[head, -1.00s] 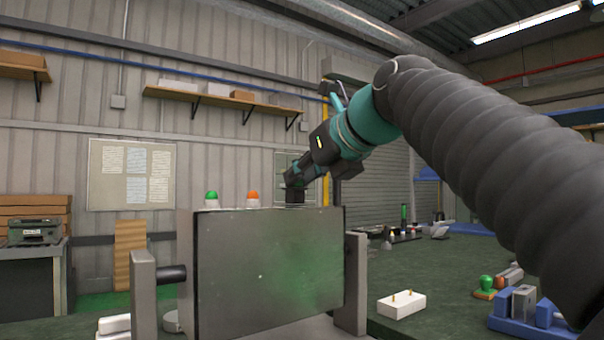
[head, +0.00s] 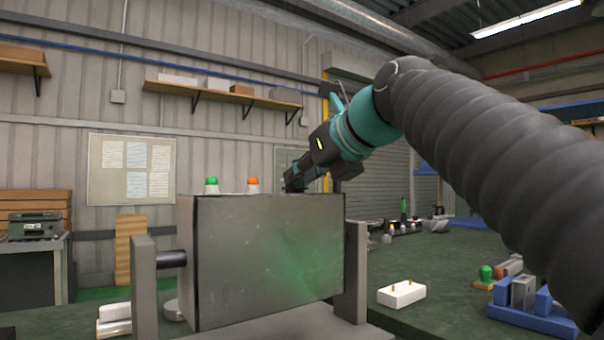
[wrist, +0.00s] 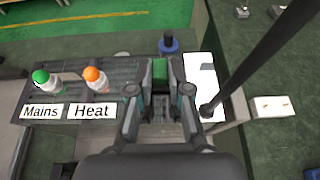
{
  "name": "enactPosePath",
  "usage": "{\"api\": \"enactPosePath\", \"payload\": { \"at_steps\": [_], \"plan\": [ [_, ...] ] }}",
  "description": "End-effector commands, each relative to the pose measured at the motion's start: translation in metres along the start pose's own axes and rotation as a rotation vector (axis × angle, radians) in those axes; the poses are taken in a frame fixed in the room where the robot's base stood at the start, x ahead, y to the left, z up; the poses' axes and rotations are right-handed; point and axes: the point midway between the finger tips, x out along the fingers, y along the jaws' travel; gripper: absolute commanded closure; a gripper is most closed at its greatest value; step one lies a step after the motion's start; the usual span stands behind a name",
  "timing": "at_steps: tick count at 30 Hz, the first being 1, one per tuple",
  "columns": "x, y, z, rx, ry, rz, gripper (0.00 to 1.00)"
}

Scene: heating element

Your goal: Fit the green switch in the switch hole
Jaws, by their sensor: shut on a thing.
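The grey metal box (head: 265,262) stands between two posts in the head view. Its dark top panel (wrist: 70,85) shows in the wrist view. My gripper (wrist: 160,90) is at the right part of this panel, its fingers shut on the green switch (wrist: 159,70), which shows as a green block between the fingertips. In the head view my gripper (head: 293,184) is at the box's top edge, and the switch is hidden there. The switch hole is hidden under the gripper, so I cannot tell whether the switch touches or enters it.
A green lamp (wrist: 40,76) and an orange lamp (wrist: 91,74) stand on the panel's left, above Mains and Heat labels. A blue knob (wrist: 169,44) is just beyond the gripper. A white block with pins (head: 401,294) and a blue fixture (head: 533,312) lie at right.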

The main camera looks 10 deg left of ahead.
Motion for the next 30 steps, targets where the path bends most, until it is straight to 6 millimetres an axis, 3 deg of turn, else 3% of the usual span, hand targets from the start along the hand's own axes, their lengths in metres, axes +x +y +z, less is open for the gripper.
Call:
{"api": "enactPosePath", "payload": {
  "at_steps": [5,6,9,20,26,30],
  "plan": [
    [0.002,0.000,-0.004,0.000,0.000,0.000,1.00],
    [0.001,0.000,-0.003,0.000,0.000,0.000,0.75],
    [0.001,0.000,-0.003,0.000,0.000,0.000,0.53],
    [-0.003,0.000,-0.003,0.000,0.000,-0.001,0.53],
    [-0.029,-0.001,-0.003,-0.001,-0.002,-0.003,0.53],
    [-0.058,-0.001,-0.003,0.000,-0.002,-0.004,0.53]
  ]
}}
